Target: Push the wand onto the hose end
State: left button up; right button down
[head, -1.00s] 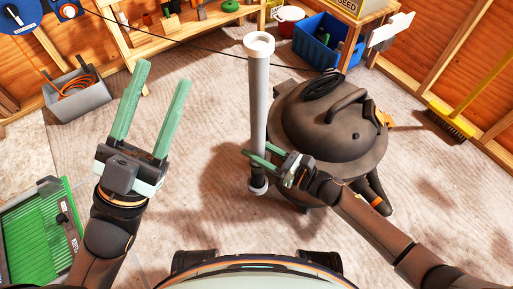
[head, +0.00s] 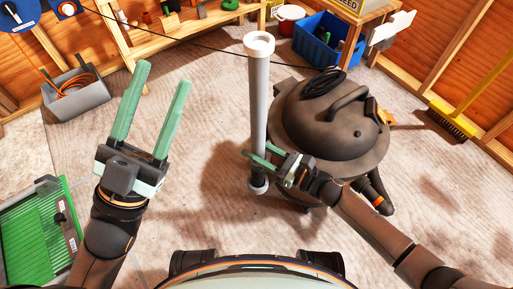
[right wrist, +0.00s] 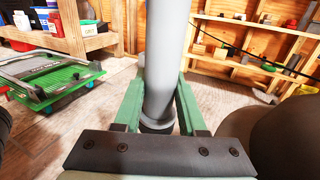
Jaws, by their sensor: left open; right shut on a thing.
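The wand (head: 259,100) is a long pale grey tube, standing roughly upright left of the black vacuum (head: 325,125). My right gripper (head: 262,160) is shut around its lower part. The right wrist view shows the wand (right wrist: 166,55) between the fingers, with a darker collar at its lower end. A dark stubby part with an orange ring (head: 378,200), at the vacuum's lower right, may be the hose end; it is partly behind my right arm. The wand is apart from it. My left gripper (head: 153,105) is open and empty, left of the wand.
A grey bin (head: 75,108) with an orange cord stands at the far left. A green slatted item (head: 35,235) is at lower left. A blue crate (head: 322,45) and shelf are at the back, a broom (head: 446,126) at right. Floor between my grippers is clear.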

jog(key=shift+f, duration=0.1)
jog(key=shift+c, duration=2)
grip_release()
jog(key=p+v, duration=0.2)
jog(key=v, duration=1)
jog(key=shift+s+d, duration=0.2)
jog(key=shift+d, duration=0.05)
